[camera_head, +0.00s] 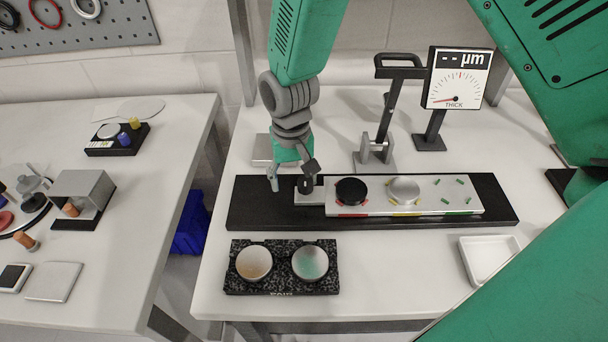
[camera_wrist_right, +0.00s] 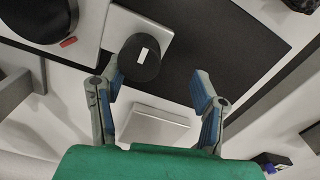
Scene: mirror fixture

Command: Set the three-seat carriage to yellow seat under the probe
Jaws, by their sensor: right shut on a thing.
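The three-seat carriage (camera_head: 428,207) is a silver plate on a long black base (camera_head: 260,217). Its red-marked seat holds a black disc (camera_head: 351,191), its yellow-marked seat a silver disc (camera_head: 404,191), and its green-marked seat (camera_head: 455,191) shows only small green pins. The probe stand (camera_head: 375,152), with a black lever, stands behind the carriage, roughly between the red and yellow seats; its tip is hard to make out. My right gripper (camera_head: 289,186) is at the carriage's left end, shut on the black knob (camera_wrist_right: 139,58), which shows between its fingers in the wrist view. My left gripper is not in view.
A thickness gauge (camera_head: 458,80) stands behind the carriage. A speckled holder (camera_head: 281,289) with two round dishes lies in front, and a white tray (camera_head: 488,281) at front right. Another table with parts stands at left, across a gap. Table between holder and tray is clear.

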